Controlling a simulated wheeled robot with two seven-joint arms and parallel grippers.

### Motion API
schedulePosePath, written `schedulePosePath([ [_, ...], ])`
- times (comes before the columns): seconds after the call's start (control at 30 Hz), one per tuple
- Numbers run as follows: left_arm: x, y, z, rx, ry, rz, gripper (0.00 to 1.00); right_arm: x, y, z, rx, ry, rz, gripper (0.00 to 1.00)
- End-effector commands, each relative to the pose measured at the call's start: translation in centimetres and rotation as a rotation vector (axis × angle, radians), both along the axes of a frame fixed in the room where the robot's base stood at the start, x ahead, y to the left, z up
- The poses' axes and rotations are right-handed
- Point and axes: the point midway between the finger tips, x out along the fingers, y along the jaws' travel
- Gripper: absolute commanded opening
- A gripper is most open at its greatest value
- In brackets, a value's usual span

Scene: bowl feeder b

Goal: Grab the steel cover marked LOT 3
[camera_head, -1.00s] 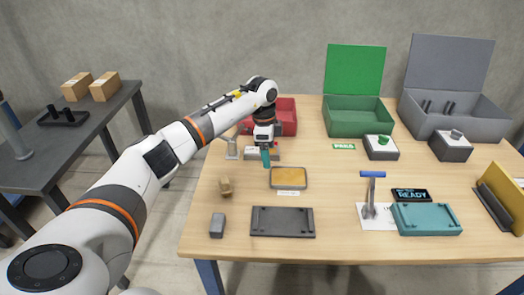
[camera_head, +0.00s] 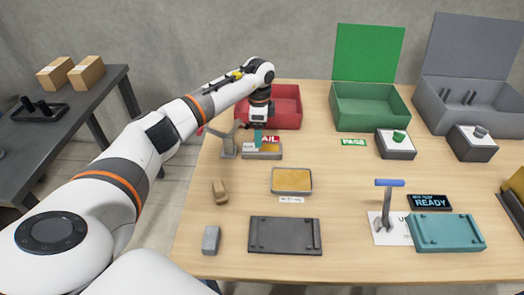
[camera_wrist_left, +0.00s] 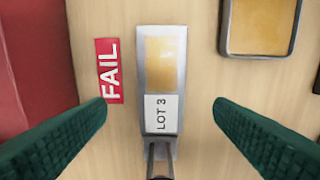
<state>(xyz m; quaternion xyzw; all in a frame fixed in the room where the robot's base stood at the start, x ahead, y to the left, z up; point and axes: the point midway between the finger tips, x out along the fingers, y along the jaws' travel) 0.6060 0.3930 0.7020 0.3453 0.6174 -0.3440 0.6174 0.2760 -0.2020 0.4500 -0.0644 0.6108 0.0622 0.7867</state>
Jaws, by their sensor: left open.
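The steel cover marked LOT 3 (camera_wrist_left: 153,75) is a narrow grey metal piece with a gold pad and a white label. It lies on the table, with a grey stand or clamp at its label end. In the head view the cover (camera_head: 272,156) is partly hidden by my left gripper (camera_head: 258,139). In the left wrist view my left gripper (camera_wrist_left: 160,108) is open, its green fingers on either side of the label end with gaps. It looks to be above the cover, holding nothing. My right gripper is out of view.
A red bin (camera_head: 289,113) stands behind the cover, with a FAIL label (camera_wrist_left: 109,70) between them. A grey stand with a red lever (camera_head: 229,147) is close at left. A gold-topped tray (camera_head: 292,192) lies in front.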

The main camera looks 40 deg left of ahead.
Motion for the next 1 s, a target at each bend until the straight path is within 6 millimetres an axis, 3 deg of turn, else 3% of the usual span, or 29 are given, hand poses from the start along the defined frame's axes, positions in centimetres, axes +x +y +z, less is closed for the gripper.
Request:
schedulePosePath([
  [0.23, -0.1, -0.1, -2.2, -0.002, 0.001, -0.001, 0.76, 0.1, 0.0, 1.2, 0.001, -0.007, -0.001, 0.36],
  [0.5, -0.2, -0.3, -6.1, -0.001, 0.0, -0.001, 0.76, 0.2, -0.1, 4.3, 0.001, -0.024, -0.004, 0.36],
  [0.8, -0.2, -0.3, -6.6, -0.001, -0.001, -0.001, 0.76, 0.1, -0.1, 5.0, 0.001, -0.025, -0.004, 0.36],
  [0.83, -0.2, -0.3, -6.6, -0.001, -0.001, -0.001, 0.75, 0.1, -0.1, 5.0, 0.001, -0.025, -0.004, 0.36],
  [1.0, -0.2, -0.3, -6.6, -0.001, -0.001, -0.001, 0.47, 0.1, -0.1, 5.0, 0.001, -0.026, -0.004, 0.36],
])
